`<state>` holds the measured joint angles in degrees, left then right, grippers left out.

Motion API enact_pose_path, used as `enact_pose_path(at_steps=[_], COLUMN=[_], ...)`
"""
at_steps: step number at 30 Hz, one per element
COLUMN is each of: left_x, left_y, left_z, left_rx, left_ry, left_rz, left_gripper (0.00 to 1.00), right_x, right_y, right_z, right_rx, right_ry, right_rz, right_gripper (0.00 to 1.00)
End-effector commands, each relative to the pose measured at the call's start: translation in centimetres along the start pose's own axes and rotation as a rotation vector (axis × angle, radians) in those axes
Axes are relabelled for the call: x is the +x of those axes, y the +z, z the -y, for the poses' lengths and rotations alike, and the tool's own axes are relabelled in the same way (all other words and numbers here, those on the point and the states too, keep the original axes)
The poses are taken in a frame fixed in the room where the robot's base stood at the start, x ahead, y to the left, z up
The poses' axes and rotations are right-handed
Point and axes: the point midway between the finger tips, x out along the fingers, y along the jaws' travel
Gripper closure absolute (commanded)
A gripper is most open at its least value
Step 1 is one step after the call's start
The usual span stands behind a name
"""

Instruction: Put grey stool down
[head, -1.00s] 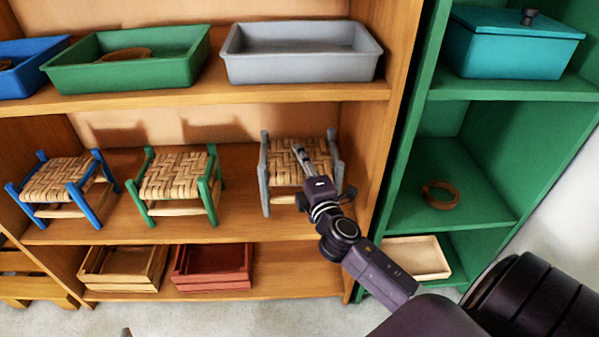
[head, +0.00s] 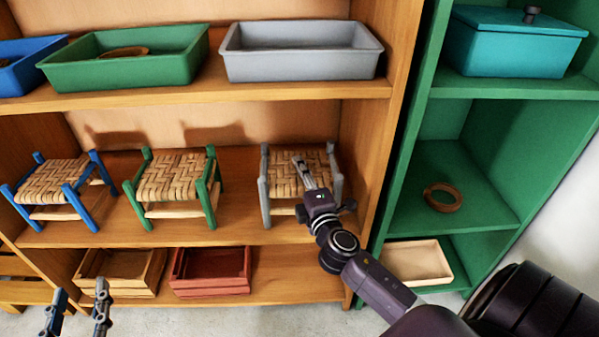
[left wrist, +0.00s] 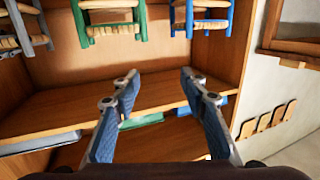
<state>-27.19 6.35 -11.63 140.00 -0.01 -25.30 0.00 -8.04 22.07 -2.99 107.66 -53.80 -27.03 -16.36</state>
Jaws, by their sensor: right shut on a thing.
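The grey stool (head: 264,190), with a woven seat, is upright on the right part of the middle shelf (head: 240,232). Its feet appear at the shelf board, level with the neighbouring stools' feet; I cannot tell whether all touch. My right gripper (head: 304,172) is shut on its seat from the front, hiding part of the seat and frame. The grey stool also shows at the upper left of the left wrist view (left wrist: 30,40). My left gripper (head: 80,290) is open and empty, low at the left, in front of the lower shelf.
A green stool (head: 176,178) and a blue stool (head: 60,185) stand left of it. A grey tray (head: 300,68) and green tray (head: 120,75) sit above. Wooden (head: 120,280) and red (head: 212,285) crates sit below. The shelf's right side wall (head: 372,150) is close.

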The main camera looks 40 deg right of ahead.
Motion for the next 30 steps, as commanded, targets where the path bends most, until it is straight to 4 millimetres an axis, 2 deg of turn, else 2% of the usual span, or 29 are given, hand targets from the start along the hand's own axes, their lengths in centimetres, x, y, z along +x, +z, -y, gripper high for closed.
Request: enact_pose_path(at_steps=[6, 7, 11, 23, 30], left_x=[0.0, 0.1, 0.0, 0.0, -0.2], left_y=[-0.6, -0.7, -0.7, -0.4, 1.4], left_z=[-0.1, -0.1, -0.1, -0.1, 0.2], left_rx=[-0.001, -0.001, -0.001, -0.001, 0.001], left_ry=[0.002, 0.002, 0.002, 0.001, -0.005], left_rz=[-0.029, -0.031, -0.030, -0.010, 0.065], left_gripper=[0.60, 0.60, 0.60, 0.60, 0.60], right_x=[0.0, 0.0, 0.0, 0.0, -4.1], right_y=[0.0, 0.0, 0.0, 0.0, -0.1], right_z=[0.0, 0.2, 0.1, -0.1, 0.1], right_rx=[0.000, 0.000, 0.000, 0.000, 0.004], right_ry=[0.003, 0.000, 0.000, 0.000, -0.004], right_rz=[0.000, 0.000, 0.000, 0.000, -0.001], right_gripper=[1.00, 0.68, 0.53, 0.53, 0.53])
